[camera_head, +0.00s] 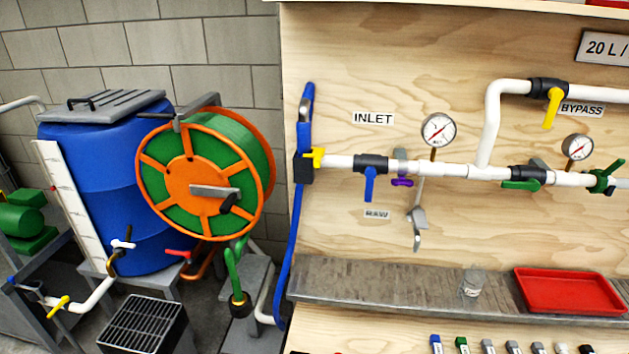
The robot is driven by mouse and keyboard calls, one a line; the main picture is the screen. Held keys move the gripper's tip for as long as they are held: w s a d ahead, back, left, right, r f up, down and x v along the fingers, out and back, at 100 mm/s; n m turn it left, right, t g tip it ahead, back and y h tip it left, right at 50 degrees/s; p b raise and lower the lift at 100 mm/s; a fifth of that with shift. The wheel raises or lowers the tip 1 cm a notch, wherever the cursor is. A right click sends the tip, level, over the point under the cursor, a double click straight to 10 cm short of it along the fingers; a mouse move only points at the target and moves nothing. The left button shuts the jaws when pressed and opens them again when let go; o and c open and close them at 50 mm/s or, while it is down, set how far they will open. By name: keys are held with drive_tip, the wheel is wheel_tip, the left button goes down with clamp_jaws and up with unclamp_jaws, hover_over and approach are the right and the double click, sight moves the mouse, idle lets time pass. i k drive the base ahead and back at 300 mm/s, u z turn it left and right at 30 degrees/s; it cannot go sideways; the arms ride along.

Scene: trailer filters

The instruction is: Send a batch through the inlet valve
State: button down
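The INLET label (373,118) is on the plywood panel, above the left end of the white pipe (338,162). Below and left of it, a black valve body with a yellow handle (315,158) joins the blue hose (294,235) to the pipe. Just right, a black valve (370,163) has a blue handle (369,186) hanging down, across the pipe. I cannot tell which of the two is the inlet valve. A small purple handle (402,182) sits further right, above a grey spout (417,218). A pressure gauge (438,130) stands above the pipe. My gripper is not in view.
A blue barrel (95,190) and orange-green hose reel (205,180) stand left. The BYPASS valve (550,92) has its yellow handle down; a green-handled valve (522,184) lies along the pipe. The grey shelf (390,287) holds a clear jar (473,282) and red tray (520,290).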

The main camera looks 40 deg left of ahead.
sight(371, 172)
drive_tip(key=z, duration=1.15)
drive_tip(key=k, duration=1)
drive_tip(key=u, duration=2)
